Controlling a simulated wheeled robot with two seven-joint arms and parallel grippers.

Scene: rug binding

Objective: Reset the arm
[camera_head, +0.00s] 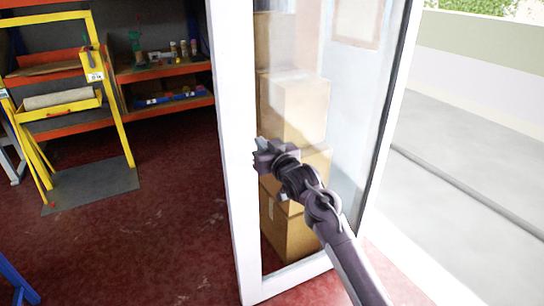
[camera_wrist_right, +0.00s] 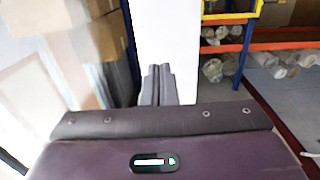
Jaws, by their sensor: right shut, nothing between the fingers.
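My right gripper (camera_head: 262,146) is at the end of my right arm, which comes in from the lower right of the head view. It is in front of the glass door (camera_head: 345,110), close to the door's white frame edge (camera_head: 236,150). In the right wrist view its fingers (camera_wrist_right: 158,85) are together and empty, with the white door frame (camera_wrist_right: 165,35) right behind them. I cannot tell whether the gripper touches the door. My left gripper is not in view.
Stacked cardboard boxes (camera_head: 290,225) show through the glass. A yellow rack (camera_head: 62,110) stands at the left, before shelves with orange edges (camera_head: 165,72). The dark red floor (camera_head: 160,240) between is clear. Grey pavement (camera_head: 470,150) lies outside at right.

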